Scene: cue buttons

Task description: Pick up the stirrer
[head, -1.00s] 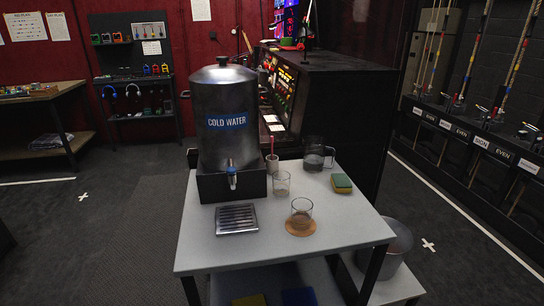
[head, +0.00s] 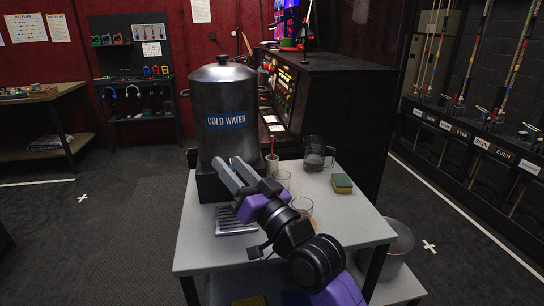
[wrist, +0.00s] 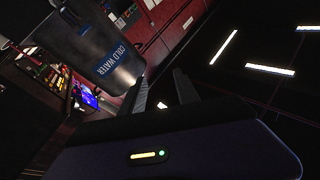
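A thin red stick, which looks like the stirrer (head: 272,146), stands upright in a small pale cup (head: 272,164) on the grey table, right of the water dispenser. My gripper (head: 228,164) is raised in front of the dispenser, left of the cup and nearer to the camera. Its two dark fingers are apart, with nothing between them. The wrist view also shows the gripper (wrist: 162,82) open, with the dispenser beyond it; I cannot make out the stirrer there.
The dispenser (head: 222,95) stands on the table (head: 345,232). A glass (head: 283,179) and another glass (head: 302,206) are partly behind my arm. A jug (head: 315,152) and a sponge (head: 342,183) sit further right. The drip tray (head: 232,226) is partly covered. A bin (head: 397,252) stands right of the table.

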